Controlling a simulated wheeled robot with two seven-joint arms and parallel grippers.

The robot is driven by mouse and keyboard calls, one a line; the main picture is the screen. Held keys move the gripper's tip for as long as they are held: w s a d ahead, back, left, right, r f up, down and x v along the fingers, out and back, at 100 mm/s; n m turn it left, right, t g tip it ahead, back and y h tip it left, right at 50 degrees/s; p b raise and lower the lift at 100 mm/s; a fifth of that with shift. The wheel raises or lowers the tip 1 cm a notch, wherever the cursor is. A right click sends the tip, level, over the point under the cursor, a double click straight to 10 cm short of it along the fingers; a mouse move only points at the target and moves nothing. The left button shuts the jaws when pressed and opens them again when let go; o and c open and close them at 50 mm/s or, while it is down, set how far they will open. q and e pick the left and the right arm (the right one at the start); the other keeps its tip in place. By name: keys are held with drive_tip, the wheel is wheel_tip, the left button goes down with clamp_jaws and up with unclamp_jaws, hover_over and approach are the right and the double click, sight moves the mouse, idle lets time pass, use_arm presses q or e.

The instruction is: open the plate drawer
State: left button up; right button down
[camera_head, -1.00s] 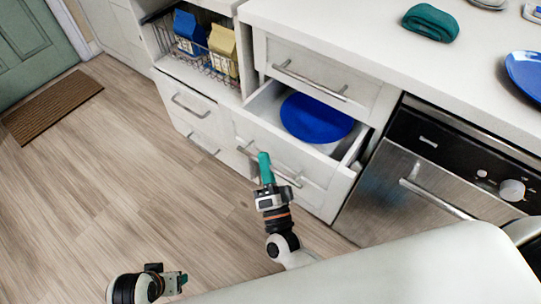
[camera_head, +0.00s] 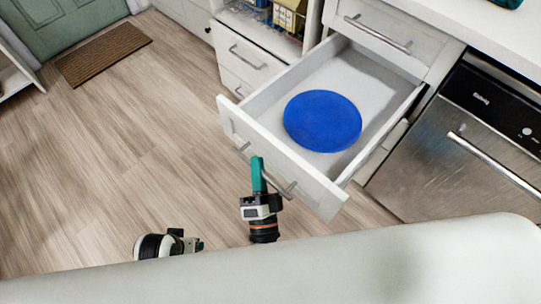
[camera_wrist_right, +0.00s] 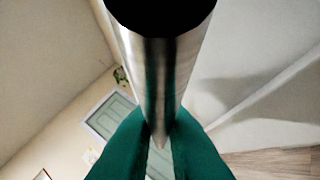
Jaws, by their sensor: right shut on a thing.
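The plate drawer (camera_head: 335,95) is a white drawer pulled far out of the cabinet, with a round blue plate (camera_head: 322,121) lying flat inside it. Its metal bar handle (camera_head: 287,190) is on the front panel. My right gripper (camera_head: 258,172), with green fingers, is at the handle. In the right wrist view the green fingers (camera_wrist_right: 160,140) are shut on the metal bar, which runs up between them. My left gripper (camera_head: 192,245) is low at left, away from the drawer; its fingers are too small to tell open or shut.
A closed drawer (camera_head: 385,33) sits above the open one, under the white counter. A dishwasher (camera_head: 460,150) stands to the right. White drawers (camera_head: 248,60) and a wire basket (camera_head: 258,15) are to the left. The wooden floor is clear up to a brown doormat (camera_head: 103,54).

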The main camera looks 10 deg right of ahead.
use_arm(q)
drive_tip(key=shift+w+r, duration=0.1)
drive_tip(key=shift+r, duration=0.25)
use_arm(e)
drive_tip(key=shift+s+a, duration=0.75)
drive_tip(key=shift+a, duration=0.15)
drive_tip(key=shift+f, duration=0.1)
drive_tip(key=c, duration=1.8)
unclamp_jaws()
drive_tip(key=shift+o, duration=0.2)
use_arm(q)
wheel_tip(320, 180, up, 3)
drive_tip(key=shift+a+r+b, duration=0.15)
drive_tip(key=shift+b, duration=0.3)
use_arm(e)
drive_tip(key=v, duration=1.2)
